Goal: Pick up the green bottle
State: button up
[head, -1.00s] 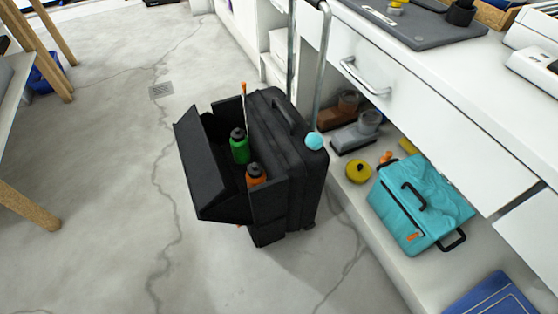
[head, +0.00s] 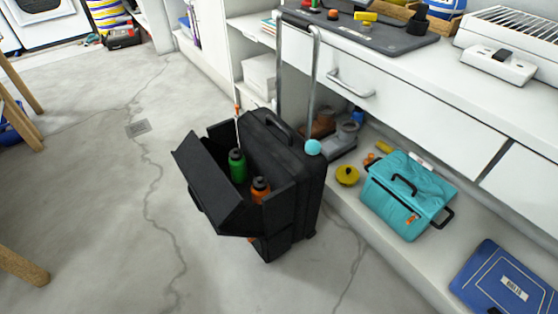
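The green bottle (head: 237,166) with a black cap stands upright in the open front compartment of a black wheeled case (head: 289,166) on the floor. Its lower part is hidden by the compartment wall. An orange bottle (head: 260,189) with a dark cap stands close beside it, nearer to me. The compartment's flap (head: 206,182) is tilted outward on the left. My gripper is not in view.
The case's tall metal handle (head: 314,75) rises behind it. A white counter with a drawer (head: 402,97) and low shelf stands to the right, holding a teal bag (head: 402,190) and a blue case (head: 505,280). The concrete floor (head: 95,225) left of the case is clear.

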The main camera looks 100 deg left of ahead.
aim_at(236, 159)
jog(key=k+u, duration=0.2)
jog(key=u, duration=0.2)
jog(key=k+j+u, duration=0.15)
jog(key=u, duration=0.2)
